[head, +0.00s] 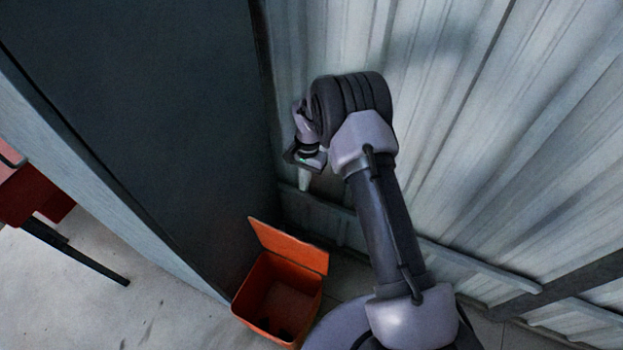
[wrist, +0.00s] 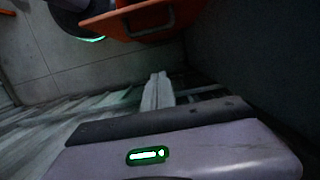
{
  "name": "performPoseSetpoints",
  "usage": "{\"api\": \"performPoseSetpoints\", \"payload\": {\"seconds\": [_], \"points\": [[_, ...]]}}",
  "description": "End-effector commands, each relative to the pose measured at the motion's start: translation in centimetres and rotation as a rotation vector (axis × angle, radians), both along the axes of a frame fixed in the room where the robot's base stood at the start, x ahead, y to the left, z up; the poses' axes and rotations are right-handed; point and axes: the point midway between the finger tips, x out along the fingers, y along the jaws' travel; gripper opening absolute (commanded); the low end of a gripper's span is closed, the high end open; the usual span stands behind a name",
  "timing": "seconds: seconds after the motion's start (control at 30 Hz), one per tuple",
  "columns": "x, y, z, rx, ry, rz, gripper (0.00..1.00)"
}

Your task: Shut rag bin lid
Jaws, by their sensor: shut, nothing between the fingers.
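The rag bin (head: 263,328) is an orange, open-topped box on the floor at the bottom of the head view. Its orange lid (head: 288,247) stands raised at the back edge, so the dark inside shows. My gripper (head: 304,183) is above and beyond the lid, apart from it, with its fingers pointing down. In the wrist view the shut, empty fingers (wrist: 157,92) show in the middle. An orange part of the bin (wrist: 120,24) with a grey bar-like handle (wrist: 152,20) is at the top of that view, clear of the fingertips.
A dark panel (head: 150,110) stands to the left of the bin. A corrugated metal wall (head: 450,130) with a low rail (head: 470,265) is behind my arm. A red piece of furniture (head: 30,195) is at the far left. Bare floor (head: 90,310) lies left of the panel.

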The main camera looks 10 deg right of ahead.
Motion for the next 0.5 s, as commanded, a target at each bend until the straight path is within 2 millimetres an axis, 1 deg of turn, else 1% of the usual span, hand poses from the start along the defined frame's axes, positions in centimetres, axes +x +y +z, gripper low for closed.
{"api": "performPoseSetpoints", "payload": {"seconds": [0.07, 0.17, 0.5], "points": [[-0.1, 0.1, -0.8, -0.001, 0.003, 0.000, 0.00], [-0.4, 0.2, -2.5, -0.001, 0.004, 0.001, 0.00], [-1.5, 0.9, -9.9, -0.001, 0.004, 0.001, 0.00]]}}
